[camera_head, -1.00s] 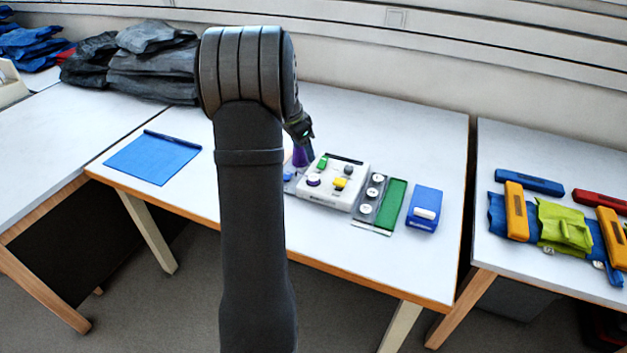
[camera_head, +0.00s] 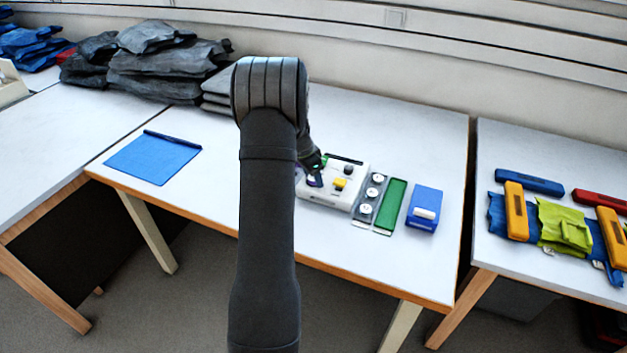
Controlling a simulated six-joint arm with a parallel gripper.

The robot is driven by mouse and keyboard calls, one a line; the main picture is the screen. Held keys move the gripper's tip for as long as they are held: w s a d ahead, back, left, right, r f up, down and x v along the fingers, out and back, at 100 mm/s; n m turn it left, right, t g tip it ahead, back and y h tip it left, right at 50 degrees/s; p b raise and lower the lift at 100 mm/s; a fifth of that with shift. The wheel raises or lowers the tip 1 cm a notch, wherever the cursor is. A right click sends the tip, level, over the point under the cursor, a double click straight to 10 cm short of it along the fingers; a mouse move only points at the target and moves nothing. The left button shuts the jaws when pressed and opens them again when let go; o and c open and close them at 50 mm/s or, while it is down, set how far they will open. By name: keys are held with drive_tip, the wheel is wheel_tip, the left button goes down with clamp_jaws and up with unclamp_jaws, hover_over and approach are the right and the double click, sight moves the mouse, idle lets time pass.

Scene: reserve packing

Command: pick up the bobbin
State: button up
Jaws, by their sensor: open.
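No part is clearly marked as the bobbin at this size. A white box (camera_head: 335,203) on the middle table carries a purple round piece (camera_head: 314,182), a yellow piece (camera_head: 340,184) and a dark knob (camera_head: 348,170). Several small white round pieces (camera_head: 371,192) sit on a dark strip just right of the box. My gripper (camera_head: 316,172) is open, small and dark, at the left part of the box, just above the purple piece. I cannot tell whether they touch. My arm hides the area left of the box.
A green strip (camera_head: 391,203) and a blue box (camera_head: 425,207) stand to the right. A blue sheet (camera_head: 152,159) lies at left, dark folded packs (camera_head: 160,65) behind. The right table (camera_head: 500,260) holds coloured bars and cloth. The table behind the white box is clear.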

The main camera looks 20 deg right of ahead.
drive_tip(key=c, duration=1)
drive_tip(key=shift+c, duration=0.2)
